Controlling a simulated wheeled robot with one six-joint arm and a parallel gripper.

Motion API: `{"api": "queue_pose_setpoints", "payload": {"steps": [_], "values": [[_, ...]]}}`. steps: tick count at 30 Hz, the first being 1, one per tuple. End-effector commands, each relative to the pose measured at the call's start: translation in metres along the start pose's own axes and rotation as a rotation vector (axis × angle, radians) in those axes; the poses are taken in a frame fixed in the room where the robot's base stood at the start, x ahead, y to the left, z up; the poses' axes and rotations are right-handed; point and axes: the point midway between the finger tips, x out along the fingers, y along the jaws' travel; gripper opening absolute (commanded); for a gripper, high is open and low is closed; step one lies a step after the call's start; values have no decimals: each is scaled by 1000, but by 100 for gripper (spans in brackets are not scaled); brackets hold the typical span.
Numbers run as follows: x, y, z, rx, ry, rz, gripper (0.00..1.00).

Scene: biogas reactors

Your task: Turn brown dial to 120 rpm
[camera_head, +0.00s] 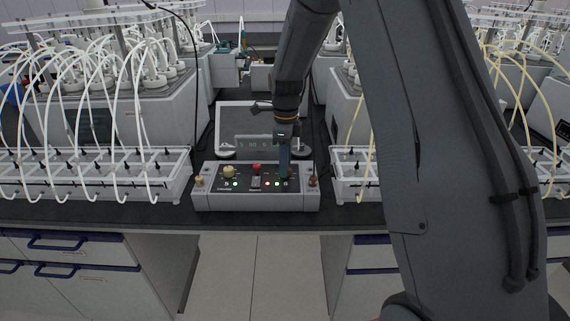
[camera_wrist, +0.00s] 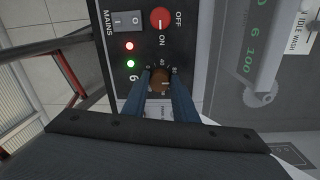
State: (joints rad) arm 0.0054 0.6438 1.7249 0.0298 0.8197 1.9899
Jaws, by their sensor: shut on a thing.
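The brown dial (camera_wrist: 160,80) shows in the wrist view between my two blue fingers, on the dark face of the control box. My gripper (camera_wrist: 160,86) is shut on the dial, one finger on each side. In the head view my gripper (camera_head: 284,173) reaches down onto the right part of the control box (camera_head: 255,201) and hides the dial. The green digits on the display (camera_wrist: 255,40) look like 6 and 100.
A red knob (camera_head: 257,168) and a cream knob (camera_head: 229,172) stand left of my gripper on the box. A rocker switch marked MAINS (camera_wrist: 128,21) and red and green lamps are close by. White racks with tubing (camera_head: 95,180) flank the box on the dark bench.

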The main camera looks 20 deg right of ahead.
Motion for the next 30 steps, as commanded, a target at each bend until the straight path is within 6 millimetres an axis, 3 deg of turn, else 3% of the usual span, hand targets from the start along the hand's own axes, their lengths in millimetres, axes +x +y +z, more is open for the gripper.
{"api": "queue_pose_setpoints", "payload": {"steps": [15,30], "values": [[-2,-1,0,384,-21,-2,3],[-1,-1,-1,484,-27,-2,3]]}}
